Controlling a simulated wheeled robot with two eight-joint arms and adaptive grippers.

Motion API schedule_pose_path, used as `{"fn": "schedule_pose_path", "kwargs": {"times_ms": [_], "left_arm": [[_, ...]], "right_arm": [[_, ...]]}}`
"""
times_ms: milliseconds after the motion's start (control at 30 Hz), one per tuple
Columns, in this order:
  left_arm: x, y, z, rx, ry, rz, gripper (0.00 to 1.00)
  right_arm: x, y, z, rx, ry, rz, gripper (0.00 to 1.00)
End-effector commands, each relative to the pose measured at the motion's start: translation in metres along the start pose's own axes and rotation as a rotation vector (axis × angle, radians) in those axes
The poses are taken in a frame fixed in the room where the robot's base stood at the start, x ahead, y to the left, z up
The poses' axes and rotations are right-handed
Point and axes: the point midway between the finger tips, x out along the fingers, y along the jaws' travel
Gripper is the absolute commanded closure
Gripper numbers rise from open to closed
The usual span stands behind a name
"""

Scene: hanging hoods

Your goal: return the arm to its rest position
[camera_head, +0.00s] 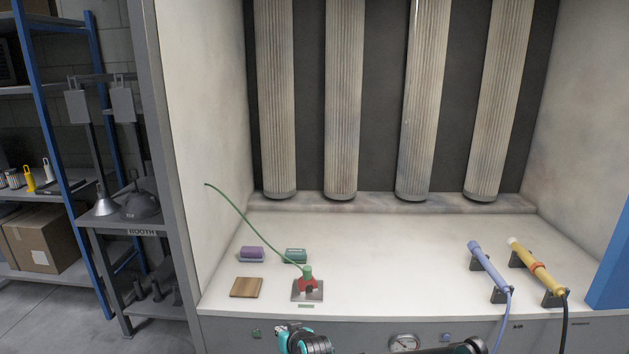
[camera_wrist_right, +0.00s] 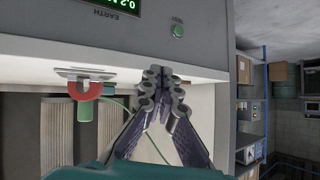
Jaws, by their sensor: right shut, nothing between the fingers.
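My right gripper (camera_wrist_right: 165,88) shows in the right wrist view with its two dark fingers closed together at the tips and nothing between them. It hangs clear of the red clamp with its green cable (camera_wrist_right: 86,91), which lies to its left in that view. In the head view the same red and green clamp (camera_head: 307,282) sits on a small metal plate on the white bench. A teal and black part of my own arm shows at the bottom edge of the head view; its fingers cannot be made out there. My left gripper is not seen.
The hood's white bench (camera_head: 400,255) carries a purple block (camera_head: 251,254), a green block (camera_head: 296,255) and a wooden square (camera_head: 246,287). A blue wand (camera_head: 487,266) and a yellow wand (camera_head: 538,266) rest on stands at right. The bench's middle is clear.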

Motion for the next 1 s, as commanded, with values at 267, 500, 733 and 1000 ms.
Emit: {"fn": "schedule_pose_path", "kwargs": {"times_ms": [267,500,733,1000], "left_arm": [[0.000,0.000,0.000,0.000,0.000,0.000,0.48],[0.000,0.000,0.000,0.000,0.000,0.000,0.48],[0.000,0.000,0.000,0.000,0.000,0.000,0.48],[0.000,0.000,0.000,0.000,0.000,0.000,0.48]], "right_arm": [[-0.138,0.054,-0.019,0.034,-0.082,0.115,1.00],[-0.251,0.086,0.011,0.073,-0.157,0.214,1.00],[-0.343,0.104,0.071,0.118,-0.229,0.306,1.00],[-0.400,0.112,0.135,0.159,-0.289,0.378,1.00]]}}
